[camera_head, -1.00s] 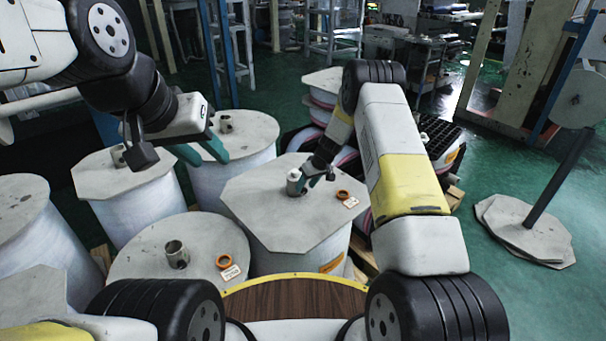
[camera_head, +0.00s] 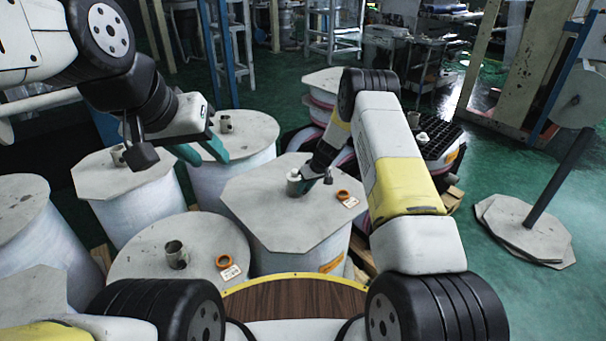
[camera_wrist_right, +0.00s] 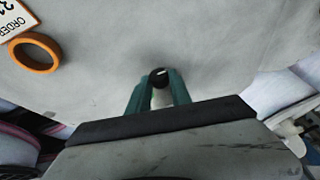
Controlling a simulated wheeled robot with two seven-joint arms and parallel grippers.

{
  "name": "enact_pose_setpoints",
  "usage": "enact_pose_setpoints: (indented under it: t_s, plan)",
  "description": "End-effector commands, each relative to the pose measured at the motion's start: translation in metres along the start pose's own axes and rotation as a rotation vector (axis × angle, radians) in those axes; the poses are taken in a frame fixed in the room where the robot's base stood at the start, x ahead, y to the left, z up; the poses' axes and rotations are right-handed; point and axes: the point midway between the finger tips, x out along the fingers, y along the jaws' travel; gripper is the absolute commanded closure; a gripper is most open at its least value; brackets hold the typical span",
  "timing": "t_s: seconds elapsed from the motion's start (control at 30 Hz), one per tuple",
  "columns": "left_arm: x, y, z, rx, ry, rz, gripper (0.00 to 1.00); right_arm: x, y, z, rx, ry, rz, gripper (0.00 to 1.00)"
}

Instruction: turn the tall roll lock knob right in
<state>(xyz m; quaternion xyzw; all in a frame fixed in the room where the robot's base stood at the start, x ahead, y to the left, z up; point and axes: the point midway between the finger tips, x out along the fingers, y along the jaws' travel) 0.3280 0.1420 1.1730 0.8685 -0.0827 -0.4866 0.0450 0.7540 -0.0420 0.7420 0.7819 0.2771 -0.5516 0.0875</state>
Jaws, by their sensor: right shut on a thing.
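The tall roll (camera_head: 260,220) has a grey octagonal top plate and stands in the middle of the head view. A short metal core with the lock knob (camera_head: 294,186) stands up from the plate. My right gripper (camera_head: 312,184) reaches down at the knob from the right. In the right wrist view its two green fingers (camera_wrist_right: 159,88) close around the knob, a small dark round end (camera_wrist_right: 160,75) with a light mark. Most of the knob is hidden by the fingers. My left gripper (camera_head: 203,150) hangs at the upper left, fingers apart and empty, well away from the tall roll.
An orange ring (camera_head: 343,195) and a paper label (camera_head: 350,202) lie on the tall roll's plate, right of the knob. A lower roll (camera_head: 200,262) stands at front left with another ring (camera_head: 223,262). Several white rolls crowd the left.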

Motion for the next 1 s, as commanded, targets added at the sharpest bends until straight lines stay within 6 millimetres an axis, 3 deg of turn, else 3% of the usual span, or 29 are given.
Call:
enact_pose_setpoints:
  t_s: [1.0]
  plan:
    - [0.0, 0.0, 0.0, 0.0, 0.0, 0.0, 0.64, 0.003, 0.013, 0.001, 0.225, -0.032, -0.523, 1.0]
